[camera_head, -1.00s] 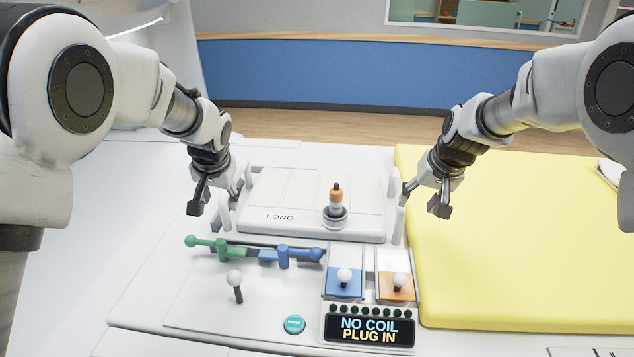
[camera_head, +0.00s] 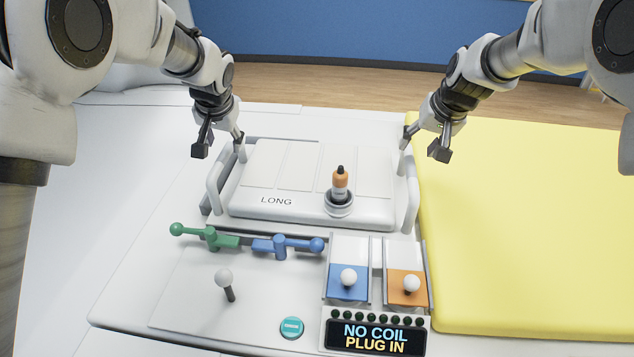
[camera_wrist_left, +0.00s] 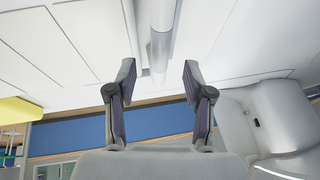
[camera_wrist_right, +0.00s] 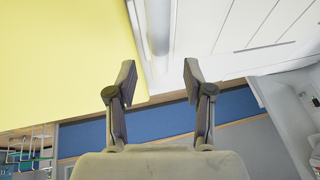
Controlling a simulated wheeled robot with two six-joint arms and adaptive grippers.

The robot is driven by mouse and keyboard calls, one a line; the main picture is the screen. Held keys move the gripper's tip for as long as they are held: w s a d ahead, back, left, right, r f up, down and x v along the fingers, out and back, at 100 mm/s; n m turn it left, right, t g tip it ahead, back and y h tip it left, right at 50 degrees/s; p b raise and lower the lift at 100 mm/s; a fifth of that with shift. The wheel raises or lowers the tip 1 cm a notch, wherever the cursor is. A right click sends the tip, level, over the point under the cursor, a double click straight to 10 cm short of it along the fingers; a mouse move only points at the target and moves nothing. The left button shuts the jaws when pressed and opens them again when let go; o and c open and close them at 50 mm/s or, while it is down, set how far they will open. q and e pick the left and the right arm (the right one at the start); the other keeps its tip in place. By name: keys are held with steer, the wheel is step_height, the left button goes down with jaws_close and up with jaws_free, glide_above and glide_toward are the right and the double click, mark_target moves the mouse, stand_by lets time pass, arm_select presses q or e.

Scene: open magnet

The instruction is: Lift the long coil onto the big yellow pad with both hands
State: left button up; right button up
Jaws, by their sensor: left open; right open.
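The long coil (camera_head: 265,180) is a flat white slab marked LONG, lying on the white console, with an upright handle on each side. My left gripper (camera_head: 220,147) is open near the far end of the left handle (camera_head: 216,187). In the left wrist view that handle (camera_wrist_left: 162,35) shows just beyond and between the open fingertips. My right gripper (camera_head: 422,147) is open near the far end of the right handle (camera_head: 412,204); in the right wrist view that handle (camera_wrist_right: 158,28) lies ahead of the fingertips. The big yellow pad (camera_head: 540,230) is right of the coil and bare where seen.
In front are a green lever (camera_head: 212,238), a blue lever (camera_head: 280,245), blue and orange sliders, a white-knobbed stick (camera_head: 225,280), a teal button (camera_head: 292,328) and a display (camera_head: 375,337) reading NO COIL PLUG IN.

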mark_target(226, 151)
arm_select(q)
steer(key=x, duration=0.6)
steer(key=shift+w, duration=0.1)
arm_select(e)
steer(key=x, duration=0.6)
steer(key=shift+w, duration=0.1)
arm_select(q)
jaws_close()
arm_select(e)
jaws_close()
